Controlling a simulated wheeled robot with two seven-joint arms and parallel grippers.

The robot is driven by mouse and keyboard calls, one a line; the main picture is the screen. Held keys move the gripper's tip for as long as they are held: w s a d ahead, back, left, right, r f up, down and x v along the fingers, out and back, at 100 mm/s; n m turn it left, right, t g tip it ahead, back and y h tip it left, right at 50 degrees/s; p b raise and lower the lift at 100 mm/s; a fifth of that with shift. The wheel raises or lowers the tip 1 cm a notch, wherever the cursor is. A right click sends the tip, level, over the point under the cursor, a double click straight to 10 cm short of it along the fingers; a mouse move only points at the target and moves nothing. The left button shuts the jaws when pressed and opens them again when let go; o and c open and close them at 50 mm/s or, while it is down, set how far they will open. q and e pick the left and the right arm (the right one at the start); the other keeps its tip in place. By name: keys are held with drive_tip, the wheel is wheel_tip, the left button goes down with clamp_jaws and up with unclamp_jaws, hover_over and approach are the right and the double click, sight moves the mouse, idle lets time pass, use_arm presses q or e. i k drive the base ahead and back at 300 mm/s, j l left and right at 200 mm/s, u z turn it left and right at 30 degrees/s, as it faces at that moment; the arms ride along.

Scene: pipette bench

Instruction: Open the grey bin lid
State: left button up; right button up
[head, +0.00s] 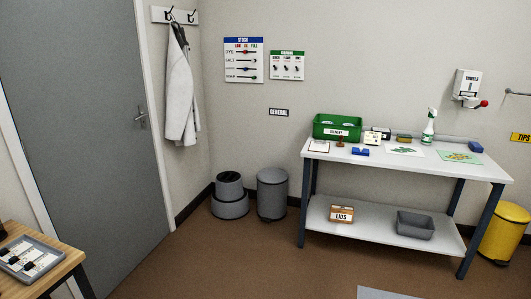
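The grey bin (272,196) stands on the brown floor against the back wall, below the sign reading GENERAL (279,112). It is a grey cylinder, and its grey lid (272,175) looks shut on top. Its front is unobstructed in the head view. Neither of my grippers shows in the head view, so their distance from the bin cannot be seen.
A round grey step stool (230,206) stands just left of the bin. A white two-level table (440,172) is close on its right. A yellow bin (504,236) is at the far right. A wooden table (50,277) is at the lower left. The brown floor (225,262) in front is clear.

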sight(270, 175)
drive_tip(key=i, duration=2.2)
